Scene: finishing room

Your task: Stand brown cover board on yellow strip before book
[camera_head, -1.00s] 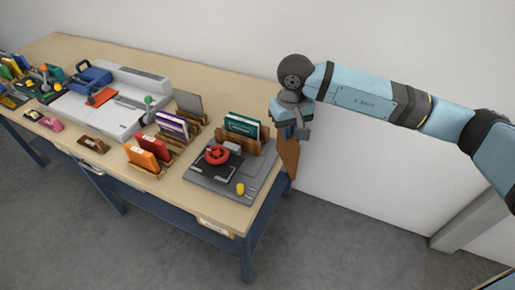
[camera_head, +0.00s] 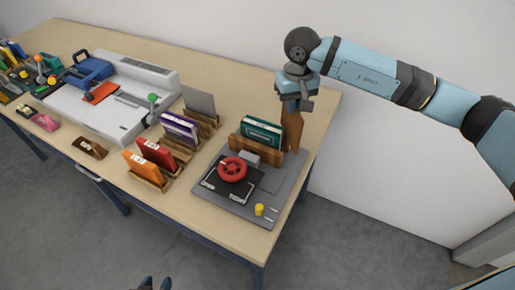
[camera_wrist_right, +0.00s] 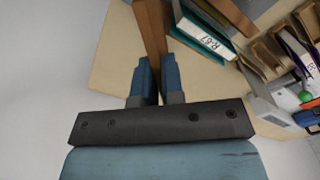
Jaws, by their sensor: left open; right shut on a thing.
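My right gripper (camera_head: 292,100) is shut on the brown cover board (camera_head: 292,132), which hangs below it at the table's right side, just right of the wooden rack with the teal book (camera_head: 263,130). In the right wrist view the fingers (camera_wrist_right: 158,85) pinch the board (camera_wrist_right: 152,28), with the teal book (camera_wrist_right: 205,36) beside it. I cannot tell whether the board touches the table. My left gripper (camera_head: 155,284) shows only its tips at the bottom edge, open and away from the objects. I cannot make out a yellow strip.
A grey press (camera_head: 240,198) with a red handwheel (camera_head: 232,169) and a yellow knob (camera_head: 259,210) stands in front of the teal book. A large white machine (camera_head: 112,100) stands further left.

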